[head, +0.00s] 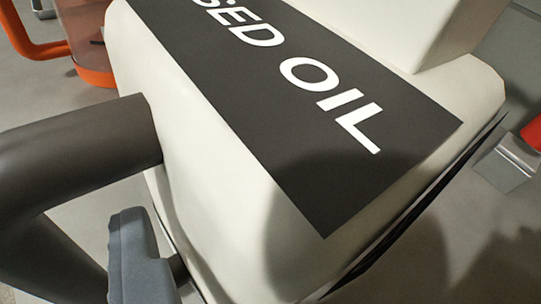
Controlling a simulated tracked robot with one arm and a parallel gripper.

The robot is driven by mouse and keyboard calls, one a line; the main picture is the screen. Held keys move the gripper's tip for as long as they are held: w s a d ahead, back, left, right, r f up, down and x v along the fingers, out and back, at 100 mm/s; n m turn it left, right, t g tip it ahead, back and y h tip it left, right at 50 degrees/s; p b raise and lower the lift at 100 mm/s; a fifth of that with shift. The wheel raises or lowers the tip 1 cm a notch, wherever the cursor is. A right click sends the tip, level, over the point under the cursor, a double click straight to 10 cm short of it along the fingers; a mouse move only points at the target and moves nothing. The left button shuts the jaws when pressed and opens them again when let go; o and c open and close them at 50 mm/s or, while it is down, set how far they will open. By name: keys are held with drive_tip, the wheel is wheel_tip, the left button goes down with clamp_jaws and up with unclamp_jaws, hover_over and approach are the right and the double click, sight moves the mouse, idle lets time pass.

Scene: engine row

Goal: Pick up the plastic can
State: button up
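A large off-white plastic can (225,190) fills the middle of the head view, very close to the camera and tilted in the picture. Its dark label (290,130) reads "SED OIL", with the start cut off. The can runs out of the top of the frame. A thick dark grey curved bar, which looks like a handle, meets its left side. A blue-grey finger pad of my gripper (140,258) shows at the lower left, close beside the can and behind this bar. The other finger is hidden or out of frame, so I cannot tell whether the gripper holds anything.
A clear container with an orange frame and handle (97,75) stands at the upper left. A grey metal block (507,163) with a red part (533,133) is at the right edge. Grey floor (440,275) shows at the lower right.

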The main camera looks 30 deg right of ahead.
clamp_jaws()
drive_tip(key=shift+r, duration=0.15)
